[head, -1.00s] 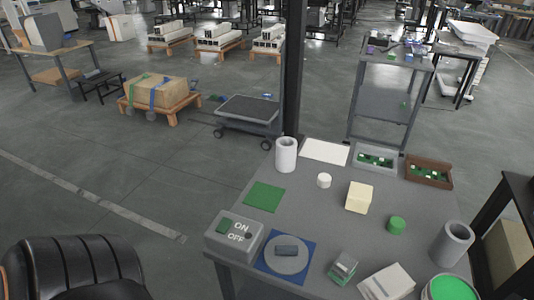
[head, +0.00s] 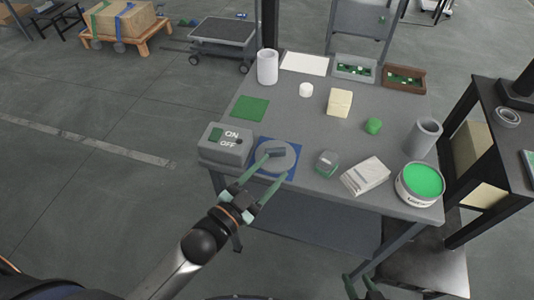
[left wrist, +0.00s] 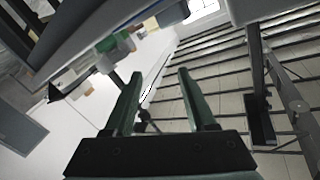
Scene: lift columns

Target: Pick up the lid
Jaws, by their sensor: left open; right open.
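The lid (head: 286,158) is a grey round disc with a dark grey bar handle on top. It lies on a blue square mat (head: 292,175) at the table's front edge. My left gripper (head: 277,165) is open, its two green fingers reaching over the lid from the front left in the head view. I cannot tell its height above the lid. In the left wrist view the fingers (left wrist: 160,73) are apart with nothing between them, and I cannot make out the lid there. My right gripper (head: 357,277) is open and empty at the bottom edge, in front of the table.
A grey ON/OFF switch box (head: 224,145) stands just left of the mat. A small grey-green block (head: 326,163), a white box (head: 365,176) and a green-topped tub (head: 420,184) stand to the right. A green mat (head: 250,108) lies behind. A dark shelf stands at the right.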

